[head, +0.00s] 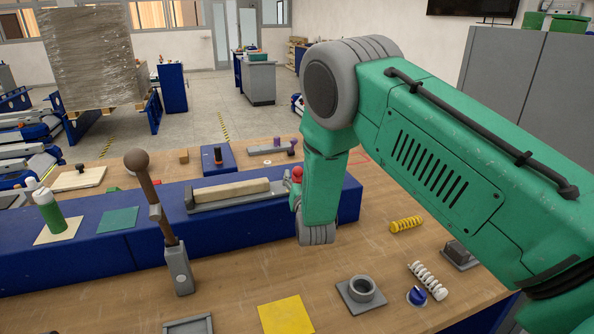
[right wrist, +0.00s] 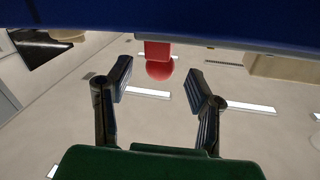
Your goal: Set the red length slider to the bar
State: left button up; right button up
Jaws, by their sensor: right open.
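The red slider (right wrist: 157,51) shows in the right wrist view as a red block with a round red knob. In the head view its red knob (head: 297,173) is just left of my green right wrist. The pale wooden bar (head: 228,190) lies on a grey slide base (head: 207,206) on the blue bench block. The slider is at the bar's right; my wrist hides whether they touch. My right gripper (right wrist: 160,70) is open, its fingers apart on either side of the knob with gaps. In the head view my arm hides its fingers. My left gripper is not in view.
A brown lever (head: 158,205) with a round knob stands left of the bar. A green and white bottle (head: 48,209) stands farther left. A yellow spring (head: 406,224), a white spring (head: 428,281) and a grey ring mount (head: 362,290) lie to the right and front.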

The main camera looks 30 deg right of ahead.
aim_at(298, 175)
jog(key=x, duration=0.3)
jog(key=shift+d, duration=0.15)
jog(key=shift+w, duration=0.1)
grip_shut()
jog(key=shift+w+a+b, duration=0.2)
jog(key=shift+a, duration=0.75)
jog(key=shift+w+a+b, duration=0.2)
jog(key=shift+w+a, duration=0.05)
jog(key=shift+a, duration=0.75)
grip_release()
jog(key=v, duration=1.2)
